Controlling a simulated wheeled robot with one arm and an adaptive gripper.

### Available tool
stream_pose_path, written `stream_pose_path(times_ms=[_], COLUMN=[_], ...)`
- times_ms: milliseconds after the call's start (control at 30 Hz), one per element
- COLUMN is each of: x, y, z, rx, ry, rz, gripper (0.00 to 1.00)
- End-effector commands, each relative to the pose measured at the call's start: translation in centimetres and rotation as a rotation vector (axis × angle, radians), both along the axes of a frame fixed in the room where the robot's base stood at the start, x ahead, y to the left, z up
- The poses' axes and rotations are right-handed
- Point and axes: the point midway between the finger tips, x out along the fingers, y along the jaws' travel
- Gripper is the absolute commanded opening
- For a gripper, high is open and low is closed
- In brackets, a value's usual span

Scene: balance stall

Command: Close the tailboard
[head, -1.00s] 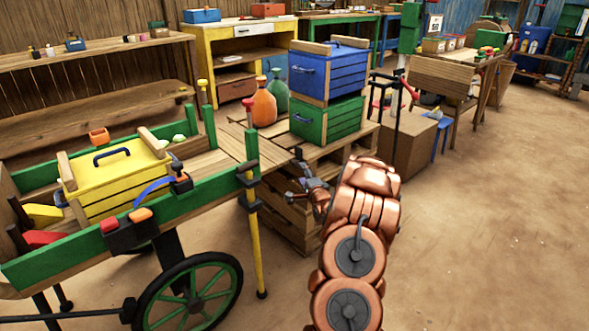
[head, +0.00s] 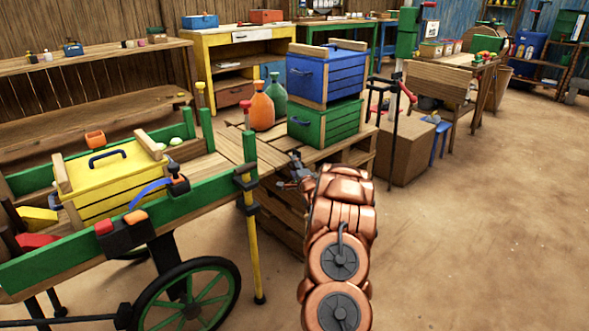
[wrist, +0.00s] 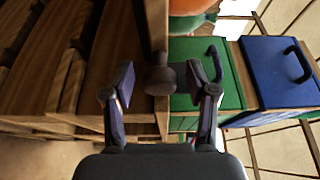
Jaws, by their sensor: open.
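The tailboard (head: 233,146) is a plank board at the right end of the green-sided cart (head: 200,201). It lies lowered, roughly flat, beyond the two green end posts. My gripper (head: 299,172) is at its outer end in the head view, partly hidden behind my copper arm. In the wrist view my gripper (wrist: 160,82) is open, with a finger on each side of a dark round knob (wrist: 160,79). The knob sits at the edge of a wooden board (wrist: 154,25), which looks like the tailboard. I cannot tell whether the fingers touch the knob.
A blue crate (head: 308,75) on a green crate (head: 325,122) stands just beyond my gripper, beside orange (head: 262,108) and green bottles. A yellow chest (head: 110,182) lies in the cart. A brown box (head: 402,150) stands to the right. The sandy floor at front right is clear.

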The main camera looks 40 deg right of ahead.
Motion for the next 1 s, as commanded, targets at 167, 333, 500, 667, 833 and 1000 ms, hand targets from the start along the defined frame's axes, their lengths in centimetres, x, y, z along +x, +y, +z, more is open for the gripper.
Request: stream_pose_path(times_ms=[167,333,500,667,833,1000], x=[-0.01,-0.01,-0.02,-0.02,-0.03,-0.03], y=[0.01,0.02,0.02,0.02,0.03,0.03], z=[-0.03,-0.05,-0.07,-0.08,-0.09,-0.10], rx=[0.000,0.000,0.000,0.001,0.001,0.001], ry=[0.001,0.001,0.001,0.002,0.002,0.002], rz=[0.000,0.000,0.000,0.000,0.000,0.000], gripper=[0.56,0.39,0.21,0.04,0.00,0.00])
